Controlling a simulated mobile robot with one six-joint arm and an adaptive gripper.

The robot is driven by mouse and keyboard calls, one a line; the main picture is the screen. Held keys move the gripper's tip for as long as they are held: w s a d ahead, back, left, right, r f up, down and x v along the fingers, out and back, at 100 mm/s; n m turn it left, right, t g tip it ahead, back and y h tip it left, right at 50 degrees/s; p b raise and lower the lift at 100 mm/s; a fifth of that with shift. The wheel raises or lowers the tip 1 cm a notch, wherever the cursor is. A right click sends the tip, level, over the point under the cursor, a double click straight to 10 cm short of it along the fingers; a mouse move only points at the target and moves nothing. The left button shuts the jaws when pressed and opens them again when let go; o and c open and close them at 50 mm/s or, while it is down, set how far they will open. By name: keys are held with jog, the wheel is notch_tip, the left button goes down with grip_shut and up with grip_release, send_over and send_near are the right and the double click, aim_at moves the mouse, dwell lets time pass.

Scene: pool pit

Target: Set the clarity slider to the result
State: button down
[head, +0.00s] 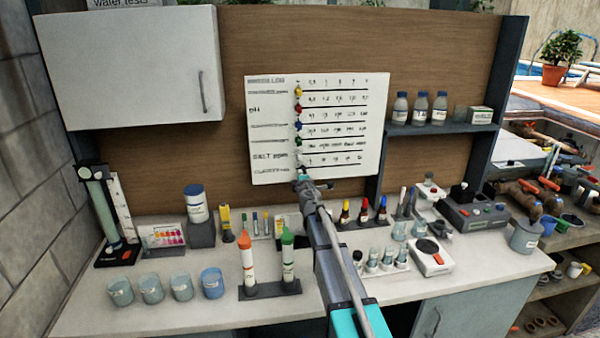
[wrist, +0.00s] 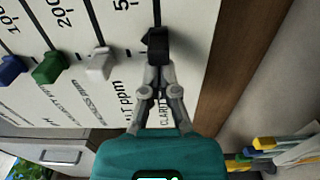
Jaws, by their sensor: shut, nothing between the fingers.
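The white slider board (head: 345,100) hangs on the brown back wall, with a column of coloured knobs at the left ends of its rows. In the wrist view the black knob (wrist: 156,43) sits on the row beside the lettering that begins "CLARIT". My gripper (wrist: 158,68) is shut, with its fingertips right at the black knob; I cannot tell whether they touch it. In the head view my gripper (head: 304,179) is at the board's lower edge and hides part of the bottom row.
White (wrist: 100,64), green (wrist: 49,67) and blue (wrist: 11,68) knobs stand on neighbouring rows. Below my arm, the counter holds orange (head: 247,262) and green-topped tubes, several cups (head: 151,289), dropper bottles (head: 364,210) and vials. A bottle shelf (head: 440,128) is right of the board.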

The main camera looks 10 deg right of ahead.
jog(key=shift+d, duration=10.85)
jog(key=shift+a, duration=0.15)
jog(key=shift+a, duration=0.6)
jog(key=shift+s, duration=0.15)
jog(key=s, duration=0.6)
jog(key=shift+s, duration=0.4)
jog(key=shift+s, duration=0.1)
